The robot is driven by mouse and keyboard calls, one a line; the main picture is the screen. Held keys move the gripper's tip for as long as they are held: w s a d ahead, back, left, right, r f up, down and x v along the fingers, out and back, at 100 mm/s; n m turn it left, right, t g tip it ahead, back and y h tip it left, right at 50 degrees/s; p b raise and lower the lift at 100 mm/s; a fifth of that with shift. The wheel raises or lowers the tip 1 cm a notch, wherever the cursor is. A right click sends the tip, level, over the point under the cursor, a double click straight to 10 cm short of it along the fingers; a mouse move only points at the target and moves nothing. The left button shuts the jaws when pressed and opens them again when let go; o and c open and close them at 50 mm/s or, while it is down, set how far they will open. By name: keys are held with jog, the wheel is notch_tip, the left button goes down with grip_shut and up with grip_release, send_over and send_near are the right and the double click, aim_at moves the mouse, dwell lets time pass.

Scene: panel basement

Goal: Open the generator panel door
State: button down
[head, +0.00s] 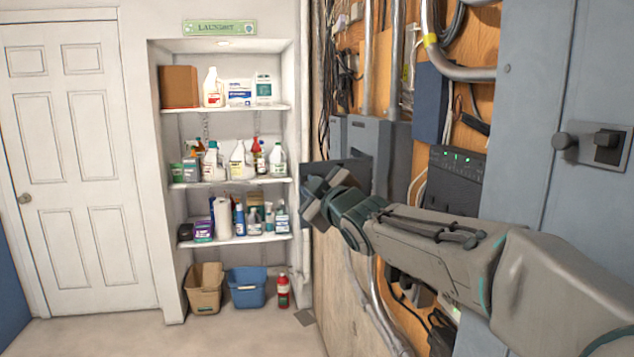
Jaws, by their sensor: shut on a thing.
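A grey panel box (366,135) is mounted on the right wall, in the middle of the view. A darker grey flat piece, which looks like its door (347,172), stands out from the lower front of the box toward the left. My gripper (309,190) is at the left edge of this door, shut on it. The fingertips are small in the view, and the exact grip point on the edge is partly hidden. My arm reaches in from the lower right and covers the wall below the box.
A large blue-grey cabinet (540,110) with a dark latch stands close on the right. Conduits and a black unit with green lights (457,172) line the wall. Laundry shelves (232,184), bins and a red extinguisher (283,290) are at the back. Floor at the left is clear.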

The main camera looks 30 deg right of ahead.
dwell(0.4)
jog(key=c, duration=1.4)
grip_release()
